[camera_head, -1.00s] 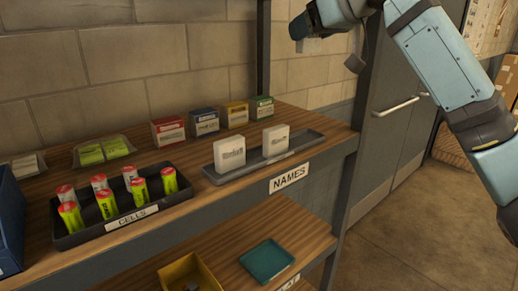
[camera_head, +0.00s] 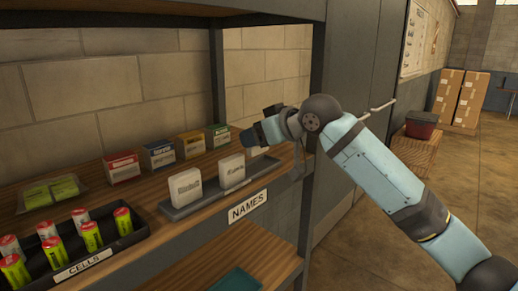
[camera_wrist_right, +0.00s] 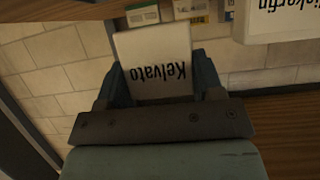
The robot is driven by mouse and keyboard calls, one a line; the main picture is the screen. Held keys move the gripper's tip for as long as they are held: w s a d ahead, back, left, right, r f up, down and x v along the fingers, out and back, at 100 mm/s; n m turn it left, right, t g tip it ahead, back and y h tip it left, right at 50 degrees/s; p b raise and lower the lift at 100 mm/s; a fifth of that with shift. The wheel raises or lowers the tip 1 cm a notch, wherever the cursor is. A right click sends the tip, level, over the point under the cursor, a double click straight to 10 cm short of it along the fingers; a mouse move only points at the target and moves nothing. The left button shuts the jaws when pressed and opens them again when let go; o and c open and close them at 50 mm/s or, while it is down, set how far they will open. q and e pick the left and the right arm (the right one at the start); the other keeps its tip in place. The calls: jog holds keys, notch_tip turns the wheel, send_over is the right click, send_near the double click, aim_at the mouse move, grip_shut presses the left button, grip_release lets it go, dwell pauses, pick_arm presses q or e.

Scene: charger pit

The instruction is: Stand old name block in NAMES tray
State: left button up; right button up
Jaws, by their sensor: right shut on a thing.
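My right gripper (camera_head: 257,138) is at the far right end of the NAMES tray (camera_head: 176,213), above or just behind it; the exact gap is unclear. It is shut on a white name block (camera_wrist_right: 153,50) reading "Kelvato", upside down in the wrist view. In the head view that block is mostly hidden by the gripper. Two white blocks stand upright in the tray, a left one (camera_head: 186,188) and a right one (camera_head: 231,170). Another block's face with upside-down lettering shows in the wrist view (camera_wrist_right: 272,22). My left gripper is not in view.
Red (camera_head: 122,168), blue (camera_head: 158,154), yellow (camera_head: 191,145) and green (camera_head: 217,136) boxes stand behind the tray. The CELLS tray (camera_head: 120,246) with several batteries is at left. A shelf post (camera_head: 306,205) stands right of the tray. A teal tray (camera_head: 237,281) is below.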

aim_at(261, 150)
notch_tip(261, 150, down, 4)
jog(key=shift+d+r, duration=0.1)
jog(key=shift+r, duration=0.1)
jog(key=shift+f, duration=0.1)
jog(key=o, duration=1.2)
jog(key=shift+c, duration=0.2)
